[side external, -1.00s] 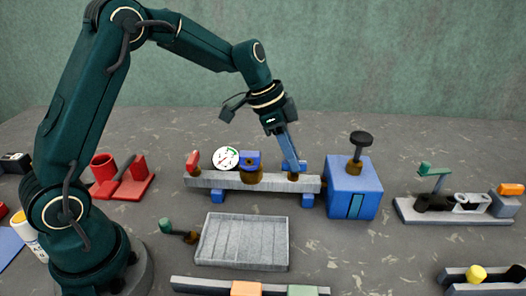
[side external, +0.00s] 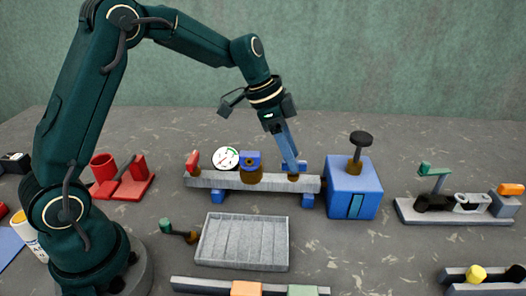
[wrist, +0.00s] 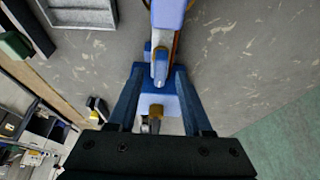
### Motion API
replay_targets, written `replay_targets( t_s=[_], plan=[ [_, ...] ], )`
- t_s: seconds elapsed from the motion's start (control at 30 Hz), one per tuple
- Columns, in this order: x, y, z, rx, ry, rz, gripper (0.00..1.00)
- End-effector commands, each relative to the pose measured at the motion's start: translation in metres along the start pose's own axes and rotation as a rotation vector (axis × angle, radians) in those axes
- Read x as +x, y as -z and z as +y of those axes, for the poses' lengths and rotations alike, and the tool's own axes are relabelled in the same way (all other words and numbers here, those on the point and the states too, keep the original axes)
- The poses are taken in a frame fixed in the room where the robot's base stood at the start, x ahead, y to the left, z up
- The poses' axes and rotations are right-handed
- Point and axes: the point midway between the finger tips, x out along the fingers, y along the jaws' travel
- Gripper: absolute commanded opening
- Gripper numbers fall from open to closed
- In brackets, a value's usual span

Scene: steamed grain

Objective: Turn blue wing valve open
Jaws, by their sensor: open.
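The blue wing valve (side external: 303,166) appears to be the blue part above a brass base at the right end of the grey pipe bar (side external: 222,180). My gripper partly hides it in the side view. My gripper (side external: 292,168) points down, slightly tilted, with its tips at or just above that part. In the wrist view my two fingers (wrist: 160,92) stand apart, with blue parts visible between and beyond them. I cannot tell which of these is the wing, how it is turned, or whether the fingers touch it.
A blue box (side external: 352,188) with a black knob (side external: 361,139) stands close to the right. A grey tray (side external: 243,263) lies in front.

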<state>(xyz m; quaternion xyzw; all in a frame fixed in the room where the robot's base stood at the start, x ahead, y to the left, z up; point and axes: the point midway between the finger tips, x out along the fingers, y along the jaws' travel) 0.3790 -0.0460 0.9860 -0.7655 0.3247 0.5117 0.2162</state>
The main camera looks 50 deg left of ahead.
Motion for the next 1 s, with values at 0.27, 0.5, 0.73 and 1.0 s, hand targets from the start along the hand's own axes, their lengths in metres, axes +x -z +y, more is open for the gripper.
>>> replay_targets(
  t_s=[0.27, 0.5, 0.73, 1.0],
  plan=[
    [-0.037, 0.001, -0.001, 0.001, 0.006, 0.003, 0.50],
    [-0.043, 0.000, -0.001, 0.000, 0.003, 0.001, 0.50],
    [-0.048, 0.005, 0.001, 0.014, 0.015, 0.011, 0.50],
    [-0.105, 0.016, 0.039, 0.089, 0.121, 0.066, 0.50]
  ],
)
